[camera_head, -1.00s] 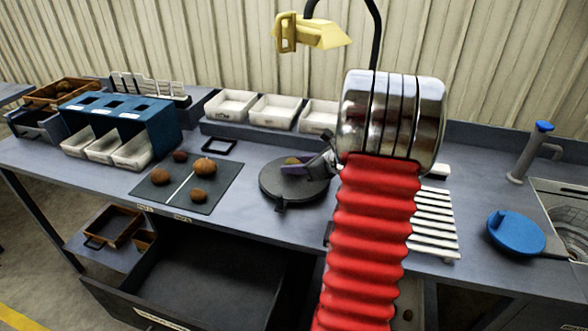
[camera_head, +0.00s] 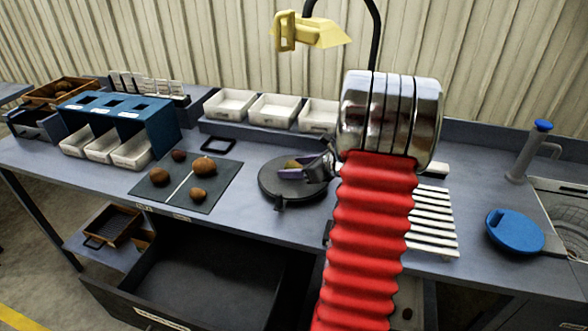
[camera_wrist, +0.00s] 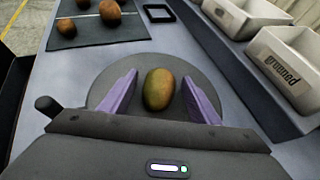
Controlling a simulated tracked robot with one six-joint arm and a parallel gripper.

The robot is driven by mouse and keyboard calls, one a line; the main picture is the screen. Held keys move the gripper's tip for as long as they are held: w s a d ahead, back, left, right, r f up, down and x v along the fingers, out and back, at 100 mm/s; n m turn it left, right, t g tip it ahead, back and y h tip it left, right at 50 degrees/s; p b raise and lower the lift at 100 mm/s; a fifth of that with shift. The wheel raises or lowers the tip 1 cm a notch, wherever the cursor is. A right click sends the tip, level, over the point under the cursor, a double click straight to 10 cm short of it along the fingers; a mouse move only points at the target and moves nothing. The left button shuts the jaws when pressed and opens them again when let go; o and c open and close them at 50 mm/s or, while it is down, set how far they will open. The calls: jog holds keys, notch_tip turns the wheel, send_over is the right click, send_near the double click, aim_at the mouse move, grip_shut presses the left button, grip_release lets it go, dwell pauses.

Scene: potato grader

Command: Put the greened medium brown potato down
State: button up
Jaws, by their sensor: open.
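The greened medium brown potato (camera_wrist: 159,89) rests on a round dark turntable-like disc (camera_wrist: 97,92), its skin brown with a green tinge. My gripper (camera_wrist: 160,95) is open around it in the wrist view, with a purple-lined finger on each side and a visible gap to the potato. In the head view the potato (camera_head: 292,165) shows partly behind my gripper (camera_head: 312,168), on the round disc (camera_head: 272,193). My red-sleeved arm hides part of the bench to the right of the disc.
A dark mat (camera_head: 222,195) with several potatoes lies left of the disc. White bins (camera_head: 272,110) stand behind. A small black frame (camera_head: 218,145) lies between mat and bins. A white slatted rack (camera_head: 433,222) and a blue round lid (camera_head: 515,232) are at right.

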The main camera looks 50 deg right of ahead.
jog(key=shift+r, duration=0.1)
jog(key=v, duration=1.2)
jog(key=shift+a, duration=0.1)
dwell(0.4)
jog(key=w+a+n, duration=0.1)
jog(key=a+n, duration=0.1)
jog(key=a, duration=0.2)
jog(key=w+a+r+n+g+y, duration=0.1)
jog(key=a+n, duration=0.1)
jog(key=a, duration=0.2)
jog(key=w+a+r+n+g+y, duration=0.1)
jog(key=w+a+n, duration=0.1)
jog(key=a, duration=0.2)
jog(key=shift+a+n, duration=0.3)
jog(key=a+r+n+g+y, duration=0.1)
jog(key=a+n+g, duration=0.2)
jog(key=a+n, duration=0.75)
jog(key=s+a+r+n+h, duration=0.1)
jog(key=s+a+n+h, duration=0.1)
jog(key=s+a+n, duration=0.4)
jog(key=s+a+r+n+g+h, duration=0.1)
jog(key=s+a+n, duration=0.5)
jog(key=a+n, duration=0.6)
jog(key=shift+a+r+g+h, duration=0.3)
jog(key=shift+a+r+h, duration=0.2)
jog(key=shift+a, duration=0.25)
